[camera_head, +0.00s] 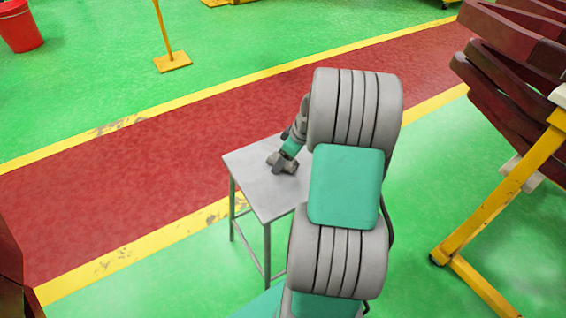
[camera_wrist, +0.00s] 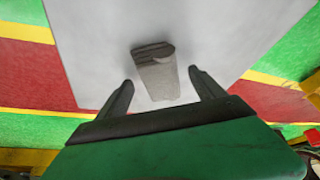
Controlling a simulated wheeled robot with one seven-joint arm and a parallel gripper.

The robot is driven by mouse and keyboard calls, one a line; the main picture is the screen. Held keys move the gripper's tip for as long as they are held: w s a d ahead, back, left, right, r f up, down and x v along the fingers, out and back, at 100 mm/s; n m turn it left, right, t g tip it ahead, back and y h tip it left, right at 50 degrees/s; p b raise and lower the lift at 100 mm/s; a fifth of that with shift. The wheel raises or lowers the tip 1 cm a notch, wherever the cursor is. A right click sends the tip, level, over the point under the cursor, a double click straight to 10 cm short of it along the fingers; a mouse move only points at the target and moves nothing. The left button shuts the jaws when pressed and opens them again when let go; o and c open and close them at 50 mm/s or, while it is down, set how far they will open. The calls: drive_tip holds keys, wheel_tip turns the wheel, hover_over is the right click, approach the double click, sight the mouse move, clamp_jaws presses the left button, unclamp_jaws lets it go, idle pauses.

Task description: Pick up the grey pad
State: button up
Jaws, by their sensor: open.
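The grey pad (camera_wrist: 157,72) is a small grey block with a darker far end, lying on a light grey table in the wrist view. My gripper (camera_wrist: 160,90) is open, with one dark finger to each side of the pad's near part and a visible gap on both sides. How far above the table the fingertips are I cannot tell. In the head view my gripper (camera_head: 282,162) is over the table top, and the pad cannot be told apart from it there.
The small table (camera_head: 252,170) has thin metal legs and an otherwise bare top. A yellow stand with dark red curved parts (camera_head: 510,75) is at the right. A red bucket (camera_head: 20,28) and a yellow post (camera_head: 172,60) stand far off on the green floor.

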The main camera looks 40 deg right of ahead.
drive_tip(key=shift+c, duration=0.4)
drive_tip(key=c, duration=1.4)
